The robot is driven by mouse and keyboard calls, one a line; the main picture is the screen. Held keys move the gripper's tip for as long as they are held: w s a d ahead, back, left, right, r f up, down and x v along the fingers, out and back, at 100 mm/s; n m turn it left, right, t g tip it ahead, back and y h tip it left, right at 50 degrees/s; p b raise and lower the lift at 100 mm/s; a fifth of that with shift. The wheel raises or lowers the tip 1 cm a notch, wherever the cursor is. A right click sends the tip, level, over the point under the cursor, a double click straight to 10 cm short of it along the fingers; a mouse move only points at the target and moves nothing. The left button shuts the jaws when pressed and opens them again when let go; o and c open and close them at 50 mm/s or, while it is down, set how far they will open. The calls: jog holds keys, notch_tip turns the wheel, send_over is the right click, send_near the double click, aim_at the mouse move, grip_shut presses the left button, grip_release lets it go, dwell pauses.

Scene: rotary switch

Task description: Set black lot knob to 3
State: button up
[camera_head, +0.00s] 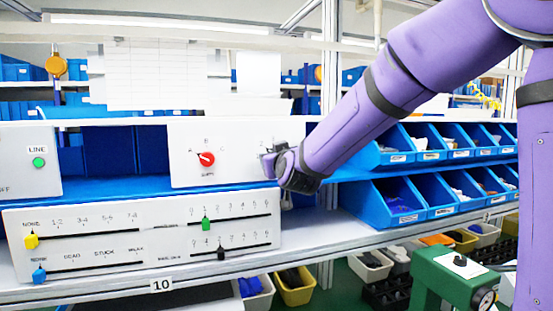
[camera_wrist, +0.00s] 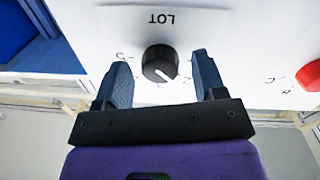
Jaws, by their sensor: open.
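The black LOT knob (camera_wrist: 160,63) sits on a white panel and shows a white pointer line toward the lower right in the wrist view. That view is upside down, with the LOT label (camera_wrist: 160,18) inverted above the knob. Small marks surround the knob, but I cannot read them all surely. My gripper (camera_wrist: 162,66) is open, with one finger on each side of the knob and visible gaps between. In the head view my gripper (camera_head: 270,164) is at the right part of the upper white panel (camera_head: 240,135) and hides the knob.
A red knob (camera_head: 206,159) with letters around it is left of my gripper; it also shows in the wrist view (camera_wrist: 309,75). A slider panel (camera_head: 150,215) stands below. Blue bins (camera_head: 390,205) stand to the right. A green machine (camera_head: 455,275) is at lower right.

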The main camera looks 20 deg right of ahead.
jog(key=c, duration=0.9)
jog(key=shift+m, duration=4.3)
